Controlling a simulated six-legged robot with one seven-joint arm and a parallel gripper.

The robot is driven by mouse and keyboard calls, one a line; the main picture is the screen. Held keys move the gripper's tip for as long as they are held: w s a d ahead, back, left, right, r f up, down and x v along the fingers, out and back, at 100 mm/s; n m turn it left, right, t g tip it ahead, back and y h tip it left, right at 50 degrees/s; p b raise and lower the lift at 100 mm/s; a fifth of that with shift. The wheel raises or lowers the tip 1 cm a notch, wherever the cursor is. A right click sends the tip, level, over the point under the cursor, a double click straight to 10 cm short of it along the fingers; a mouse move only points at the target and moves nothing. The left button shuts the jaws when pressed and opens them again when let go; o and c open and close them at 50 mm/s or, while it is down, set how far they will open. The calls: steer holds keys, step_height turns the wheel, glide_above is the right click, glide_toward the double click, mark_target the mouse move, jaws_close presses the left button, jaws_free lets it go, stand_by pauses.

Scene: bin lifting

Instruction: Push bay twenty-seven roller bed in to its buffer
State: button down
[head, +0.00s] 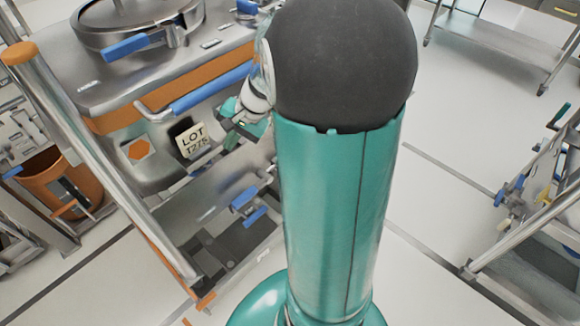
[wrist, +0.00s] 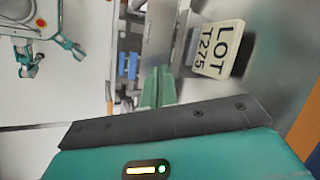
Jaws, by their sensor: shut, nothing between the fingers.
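A steel bin (head: 150,165) with an orange band stands at the left in the head view. A blue handle bar (head: 212,88) runs along its front. A pale plate marked LOT (head: 193,142) is on its front and shows in the wrist view (wrist: 218,50). Below is a low steel bed (head: 225,245) with dark patches and a blue lever (head: 247,200); I cannot tell whether this is the roller bed. No bay number is legible. My gripper (wrist: 157,72) is shut and empty in front of the bin; in the head view my arm partly hides it.
A slanting steel post with an orange cap (head: 20,53) stands left of the bin. An orange bucket (head: 62,180) is at the far left. A steel frame with blue clamps (head: 530,190) stands at the right. Pale floor (head: 440,130) between is clear.

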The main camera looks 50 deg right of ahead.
steer(key=d+f+m+t, duration=0.3)
steer(key=d+f+m, duration=0.8)
steer(key=d+f, duration=0.8)
steer(key=s+d+f+m+t+h, duration=0.1)
steer(key=s+d+f+m, duration=0.35)
steer(key=f, duration=0.35)
steer(key=s+d+f+m+t+h, duration=0.1)
steer(key=s+d+f+m+h, duration=0.2)
steer(key=s+f, duration=0.45)
steer(key=s+d+f+m+t, duration=0.1)
steer(key=s+d+f+m, duration=0.35)
steer(key=f, duration=0.55)
steer(key=w+a+f, duration=0.1)
steer(key=w+f, duration=0.4)
steer(key=w, duration=0.7)
steer(key=shift+f, duration=0.3)
steer(key=shift+w+a, duration=0.1)
